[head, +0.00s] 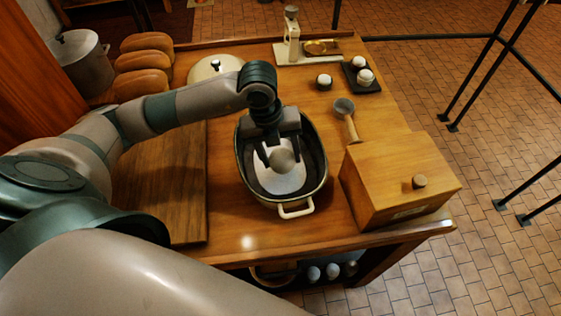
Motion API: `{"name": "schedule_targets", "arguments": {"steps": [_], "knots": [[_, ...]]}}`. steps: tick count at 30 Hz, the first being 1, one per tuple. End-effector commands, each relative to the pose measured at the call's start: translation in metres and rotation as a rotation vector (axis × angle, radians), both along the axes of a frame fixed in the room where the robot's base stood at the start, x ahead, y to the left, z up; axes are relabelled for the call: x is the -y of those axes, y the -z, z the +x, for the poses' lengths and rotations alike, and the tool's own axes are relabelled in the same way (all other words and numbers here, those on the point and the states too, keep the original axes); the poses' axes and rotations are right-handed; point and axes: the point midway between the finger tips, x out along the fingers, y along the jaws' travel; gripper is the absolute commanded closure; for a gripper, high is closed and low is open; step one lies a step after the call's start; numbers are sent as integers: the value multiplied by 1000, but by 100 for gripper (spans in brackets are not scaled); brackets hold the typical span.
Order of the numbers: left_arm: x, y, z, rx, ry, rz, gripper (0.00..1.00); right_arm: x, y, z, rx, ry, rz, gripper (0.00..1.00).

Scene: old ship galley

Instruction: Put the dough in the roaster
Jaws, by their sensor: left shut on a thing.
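The roaster (321,178) is a dark oval pan with a pale rim handle, standing on the wooden table. My left gripper (282,157) reaches down over its opening, fingers pointing toward me. It is shut on a round, pale grey-beige lump, the dough (284,161). The dough appears inside the roaster's outline; I cannot tell whether it touches the bottom. A pale flat surface (277,181) shows below the dough in the pan. The gripper hides the far part of the roaster's inside. My right gripper is not in view.
A wooden box (390,178) with a knob stands right of the roaster, a ladle-like tool (346,115) behind it. A board (185,205) lies left. A round lid (214,67), bread loaves (143,62), a pot (82,58) and a scale (293,45) stand farther back.

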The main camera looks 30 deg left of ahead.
Motion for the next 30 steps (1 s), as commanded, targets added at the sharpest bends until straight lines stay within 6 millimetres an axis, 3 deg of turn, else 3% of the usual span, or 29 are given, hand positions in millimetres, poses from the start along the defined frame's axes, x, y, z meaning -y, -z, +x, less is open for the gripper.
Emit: {"name": "schedule_targets", "arguments": {"steps": [5,15,26,27,29,30], "knots": [[0,5,-1,-1,-1,-1,73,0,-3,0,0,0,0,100],[0,36,0,1,0,1,73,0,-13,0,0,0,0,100],[0,40,0,2,1,0,73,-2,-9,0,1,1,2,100],[0,41,0,1,0,1,44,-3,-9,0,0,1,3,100],[0,40,0,1,0,1,29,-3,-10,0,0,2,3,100],[0,40,0,1,0,1,27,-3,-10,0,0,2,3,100]]}}
